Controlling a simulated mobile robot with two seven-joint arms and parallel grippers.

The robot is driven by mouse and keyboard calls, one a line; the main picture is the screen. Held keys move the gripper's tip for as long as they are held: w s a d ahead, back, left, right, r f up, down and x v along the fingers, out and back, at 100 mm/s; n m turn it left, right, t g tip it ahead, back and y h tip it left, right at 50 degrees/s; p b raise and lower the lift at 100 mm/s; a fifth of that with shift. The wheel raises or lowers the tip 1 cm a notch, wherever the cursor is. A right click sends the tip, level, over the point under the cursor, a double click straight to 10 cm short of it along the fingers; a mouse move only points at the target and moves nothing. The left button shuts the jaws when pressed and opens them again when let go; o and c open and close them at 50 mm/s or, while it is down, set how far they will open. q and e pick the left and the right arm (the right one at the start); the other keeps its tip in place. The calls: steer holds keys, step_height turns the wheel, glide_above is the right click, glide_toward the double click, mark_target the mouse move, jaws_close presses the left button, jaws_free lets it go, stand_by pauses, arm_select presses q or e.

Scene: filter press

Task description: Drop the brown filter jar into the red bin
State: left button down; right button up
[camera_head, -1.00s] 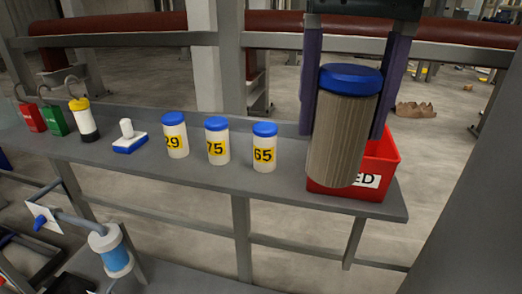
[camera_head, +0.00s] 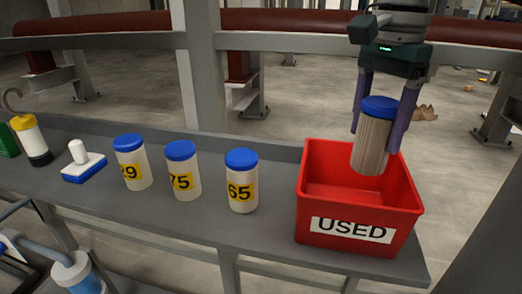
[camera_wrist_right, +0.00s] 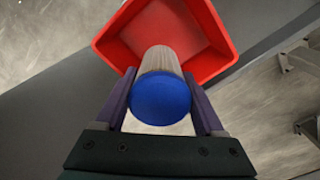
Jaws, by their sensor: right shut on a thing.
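The brown filter jar (camera_head: 371,145) has a ribbed brown body and a blue lid. My right gripper (camera_head: 376,136) is shut on it, with one purple finger on each side. The jar hangs nearly upright over the back part of the red bin (camera_head: 345,228), its lower end about level with the rim. The bin is open-topped, is labelled USED, and its visible inside looks empty. In the right wrist view the blue lid (camera_wrist_right: 161,98) sits between the fingers, with the red bin (camera_wrist_right: 215,58) beyond it. My left gripper is not in view.
The bin stands at the right end of a grey shelf (camera_head: 200,225). Left of it stand white jars with blue lids marked 65 (camera_head: 241,182), 75 (camera_head: 182,172) and 29 (camera_head: 132,163). A blue-and-white brush-like block (camera_head: 83,168) and a yellow-topped bottle (camera_head: 32,142) stand further left.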

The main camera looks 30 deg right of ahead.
mark_target(383, 102)
step_height(383, 102, down, 5)
steer(key=b, duration=0.3)
steer(key=shift+r, duration=0.1)
steer(key=o, duration=1.5)
steer(key=shift+c, duration=0.2)
step_height(383, 102, up, 10)
steer(key=shift+f+b, duration=0.2)
steer(key=shift+b, duration=0.4)
steer(key=shift+r, duration=0.2)
